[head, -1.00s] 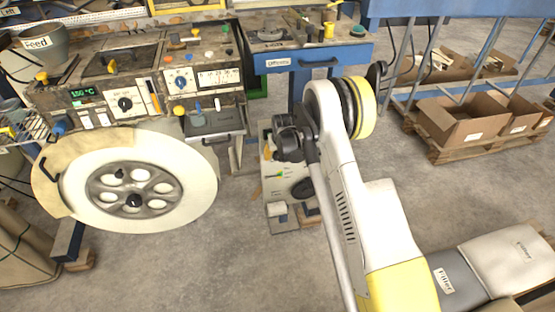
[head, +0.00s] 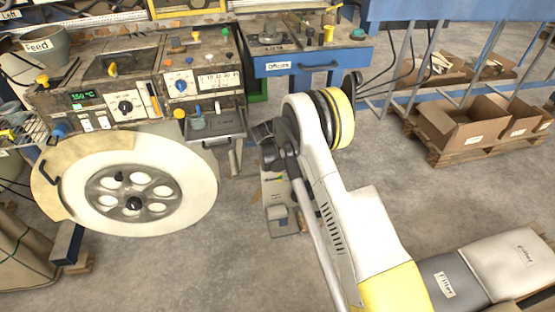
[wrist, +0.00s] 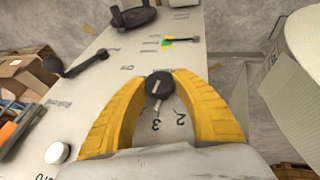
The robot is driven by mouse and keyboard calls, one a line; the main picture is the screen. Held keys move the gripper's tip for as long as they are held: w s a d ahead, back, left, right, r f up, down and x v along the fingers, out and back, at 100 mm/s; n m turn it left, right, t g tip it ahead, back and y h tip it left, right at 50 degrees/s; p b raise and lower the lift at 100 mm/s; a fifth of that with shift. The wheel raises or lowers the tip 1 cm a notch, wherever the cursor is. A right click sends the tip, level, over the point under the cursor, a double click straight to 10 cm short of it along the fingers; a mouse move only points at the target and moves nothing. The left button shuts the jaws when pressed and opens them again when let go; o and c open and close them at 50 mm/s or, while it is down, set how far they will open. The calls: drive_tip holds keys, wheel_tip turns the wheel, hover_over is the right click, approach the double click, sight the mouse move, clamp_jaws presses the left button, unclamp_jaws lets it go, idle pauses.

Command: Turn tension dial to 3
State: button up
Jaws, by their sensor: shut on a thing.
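The black tension dial (wrist: 159,85) shows in the wrist view on a pale panel (wrist: 100,95), with a light line across its top. The printed numbers 3 and 2 are just below it, and a light mark lies between the dial and the 3. I cannot tell exactly which number the line points at. My gripper (wrist: 160,78) has its yellow fingers on both sides of the dial, shut on it. In the head view, my gripper (head: 265,140) is at the upper part of the grey-white machine (head: 278,198); the dial is hidden there.
A black crank handle (wrist: 75,65), a green-and-yellow indicator (wrist: 180,41) and a white knob (wrist: 56,152) are near my gripper. A large white roll (wrist: 300,70) stands at the right of the wrist view. The big reel (head: 135,185) is to the left. Open floor lies in front.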

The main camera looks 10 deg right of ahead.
drive_tip(key=shift+h, duration=0.8)
drive_tip(key=o, duration=1.2)
drive_tip(key=shift+o, duration=0.2)
drive_tip(key=v, duration=1.2)
